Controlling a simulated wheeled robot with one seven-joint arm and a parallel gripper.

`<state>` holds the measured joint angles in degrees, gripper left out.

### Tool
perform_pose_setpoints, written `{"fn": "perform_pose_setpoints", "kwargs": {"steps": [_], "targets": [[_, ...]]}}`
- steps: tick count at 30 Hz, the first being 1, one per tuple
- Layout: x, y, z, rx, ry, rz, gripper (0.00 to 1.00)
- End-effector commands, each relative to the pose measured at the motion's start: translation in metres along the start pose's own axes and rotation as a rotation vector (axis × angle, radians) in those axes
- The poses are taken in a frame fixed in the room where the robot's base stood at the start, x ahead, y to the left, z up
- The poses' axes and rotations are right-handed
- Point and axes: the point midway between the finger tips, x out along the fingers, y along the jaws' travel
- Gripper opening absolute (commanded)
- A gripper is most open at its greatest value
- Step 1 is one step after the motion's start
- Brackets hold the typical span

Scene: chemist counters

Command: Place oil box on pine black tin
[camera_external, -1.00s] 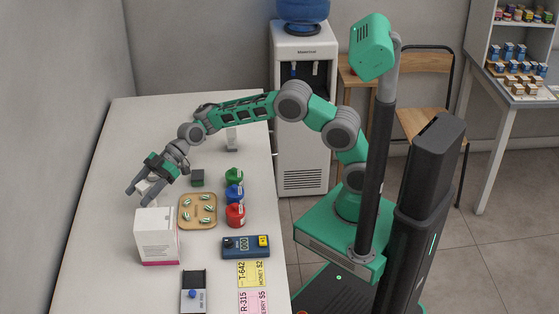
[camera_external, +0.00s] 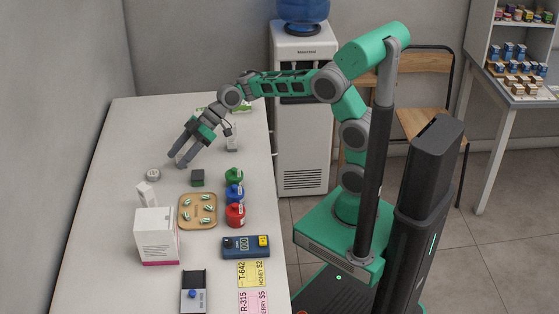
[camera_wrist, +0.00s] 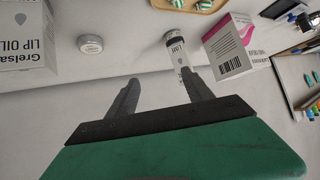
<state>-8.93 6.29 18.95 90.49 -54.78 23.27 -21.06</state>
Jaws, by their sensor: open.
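A white box printed "LIP OIL" (camera_wrist: 25,35) fills the upper left of the wrist view. My gripper (camera_external: 180,161) is open and empty above the counter, behind and left of the dark block. Its spread fingers also show in the wrist view (camera_wrist: 162,92).
A round, pale-lidded tin (camera_external: 153,175) and a small white container (camera_external: 146,196) stand left of the tray (camera_external: 198,224). A large white-and-pink box (camera_external: 157,236) is in front. Several coloured bottles (camera_external: 235,194) line the right side. The counter's back left is clear.

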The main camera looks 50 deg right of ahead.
Motion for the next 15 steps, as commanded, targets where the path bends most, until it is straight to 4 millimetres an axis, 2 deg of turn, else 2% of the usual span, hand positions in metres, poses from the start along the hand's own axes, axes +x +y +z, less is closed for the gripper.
{"fn": "perform_pose_setpoints", "kwargs": {"steps": [1, 2, 4, 6, 9, 12, 15], "targets": [[-0.033, 0.005, 0.027, 0.106, -0.093, 0.111, 0.59], [-0.054, 0.008, 0.051, 0.189, -0.157, 0.185, 0.59], [-0.107, 0.002, 0.115, 0.407, -0.296, 0.357, 0.59], [-0.153, -0.017, 0.175, 0.614, -0.399, 0.503, 0.59], [-0.201, -0.051, 0.24, 0.849, -0.492, 0.657, 0.59], [-0.225, -0.077, 0.278, 0.993, -0.539, 0.744, 0.59], [-0.233, -0.086, 0.291, 1.045, -0.555, 0.774, 0.59]]}}
